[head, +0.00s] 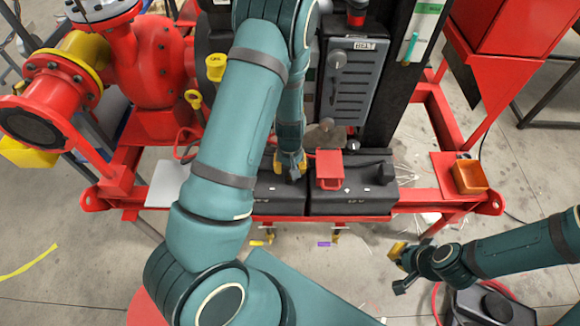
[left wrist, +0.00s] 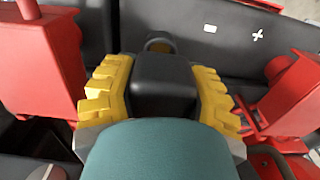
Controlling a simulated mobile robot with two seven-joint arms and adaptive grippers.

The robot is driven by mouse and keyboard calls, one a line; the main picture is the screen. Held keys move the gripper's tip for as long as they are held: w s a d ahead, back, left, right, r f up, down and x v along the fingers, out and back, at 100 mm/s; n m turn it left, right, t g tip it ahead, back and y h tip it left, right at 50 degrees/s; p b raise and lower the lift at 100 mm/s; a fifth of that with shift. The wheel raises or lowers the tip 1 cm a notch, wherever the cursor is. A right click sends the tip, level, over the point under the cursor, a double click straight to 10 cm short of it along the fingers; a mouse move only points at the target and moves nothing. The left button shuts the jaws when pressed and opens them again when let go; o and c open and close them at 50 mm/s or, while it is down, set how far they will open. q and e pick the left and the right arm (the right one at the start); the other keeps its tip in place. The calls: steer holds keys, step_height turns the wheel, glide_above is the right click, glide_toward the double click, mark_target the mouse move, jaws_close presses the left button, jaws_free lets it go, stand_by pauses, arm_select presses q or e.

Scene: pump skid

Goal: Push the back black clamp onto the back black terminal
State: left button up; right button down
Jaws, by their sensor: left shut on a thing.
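My left gripper (head: 290,164) reaches down over the black batteries. In the left wrist view its yellow fingers (left wrist: 160,92) are shut on the sides of a black clamp (left wrist: 165,75). A small round post, apparently the black terminal (left wrist: 160,43), shows just beyond the clamp's far edge. Whether the clamp touches or sits on it is hidden. In the head view the clamp is hidden by my gripper and arm. My right gripper (head: 397,268) is open and empty at the lower right, away from the batteries.
A red block (head: 329,163) stands on the batteries (head: 355,198) right of my left gripper. In the left wrist view, red parts flank the fingers at left (left wrist: 40,60) and right (left wrist: 290,95). A grey panel box (head: 352,80) rises behind. An orange box (head: 469,176) sits at right.

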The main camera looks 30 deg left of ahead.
arm_select(q)
steer(key=shift+f+b, duration=1.4)
steer(key=shift+f, duration=0.35)
stand_by(0.5)
steer(key=o, duration=1.3)
steer(key=shift+r, duration=0.1)
step_height(320, 180, up, 12)
steer(key=shift+f, duration=0.1)
